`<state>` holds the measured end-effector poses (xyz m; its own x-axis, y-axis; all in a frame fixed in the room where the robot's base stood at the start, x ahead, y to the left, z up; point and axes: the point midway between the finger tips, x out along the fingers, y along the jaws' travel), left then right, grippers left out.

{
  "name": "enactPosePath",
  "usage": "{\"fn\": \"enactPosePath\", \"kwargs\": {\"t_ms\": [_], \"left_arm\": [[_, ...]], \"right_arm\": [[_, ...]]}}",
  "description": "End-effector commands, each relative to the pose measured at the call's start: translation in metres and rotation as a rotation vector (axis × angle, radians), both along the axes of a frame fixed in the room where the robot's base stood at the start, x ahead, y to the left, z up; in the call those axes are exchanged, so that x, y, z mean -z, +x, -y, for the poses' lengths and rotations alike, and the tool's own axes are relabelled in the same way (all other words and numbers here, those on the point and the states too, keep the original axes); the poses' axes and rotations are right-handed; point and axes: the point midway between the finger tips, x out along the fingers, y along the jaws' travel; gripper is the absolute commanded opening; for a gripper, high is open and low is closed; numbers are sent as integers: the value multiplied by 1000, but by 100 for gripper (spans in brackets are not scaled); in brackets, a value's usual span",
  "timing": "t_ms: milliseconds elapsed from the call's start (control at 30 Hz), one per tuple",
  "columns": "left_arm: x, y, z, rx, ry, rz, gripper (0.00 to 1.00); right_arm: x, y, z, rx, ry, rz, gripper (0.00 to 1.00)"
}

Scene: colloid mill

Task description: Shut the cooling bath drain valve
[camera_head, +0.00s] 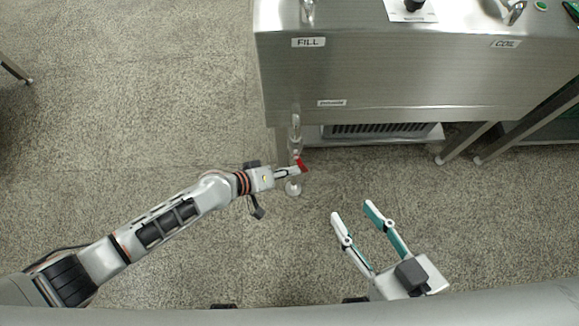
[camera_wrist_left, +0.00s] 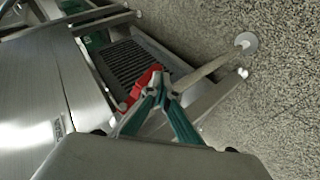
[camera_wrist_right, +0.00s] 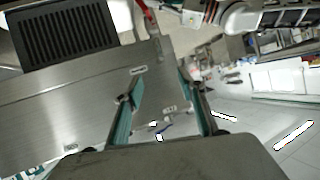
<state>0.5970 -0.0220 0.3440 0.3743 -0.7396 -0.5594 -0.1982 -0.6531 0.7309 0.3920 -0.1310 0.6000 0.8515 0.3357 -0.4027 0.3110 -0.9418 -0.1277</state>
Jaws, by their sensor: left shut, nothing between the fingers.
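The drain valve has a red handle (camera_head: 301,165) on a metal pipe (camera_head: 295,133) below the front of the steel bath. My left gripper (camera_head: 297,171) is shut, with its fingertips at the red handle. In the left wrist view the red handle (camera_wrist_left: 147,86) shows just beyond the closed fingertips (camera_wrist_left: 158,82); I cannot tell whether they touch it. My right gripper (camera_head: 350,209) is open and empty, low at the right over the floor. In the right wrist view its fingers (camera_wrist_right: 158,88) are spread apart.
The steel bath cabinet (camera_head: 400,75) carries FILL and COIL labels. A dark grille (camera_head: 375,129) lies under it. Metal legs (camera_head: 466,142) stand at the right. A round foot (camera_head: 293,188) is on the floor near the valve. The speckled floor (camera_head: 150,100) is otherwise clear.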

Motion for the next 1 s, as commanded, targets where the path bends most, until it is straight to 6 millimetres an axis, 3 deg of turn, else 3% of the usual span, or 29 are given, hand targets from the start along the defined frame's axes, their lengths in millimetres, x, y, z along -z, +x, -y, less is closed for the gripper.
{"fn": "enactPosePath", "kwargs": {"t_ms": [167, 400, 1000], "left_arm": [[3, -3, 5, 0, -6, -5, 0], [1, -1, 15, 1, -5, -1, 0], [-9, 2, 42, 0, -4, 3, 0]], "right_arm": [[10, -8, -12, 18, 75, -35, 40], [9, -11, -22, 38, 144, -48, 40], [6, -5, -8, 18, 52, -23, 40]]}}
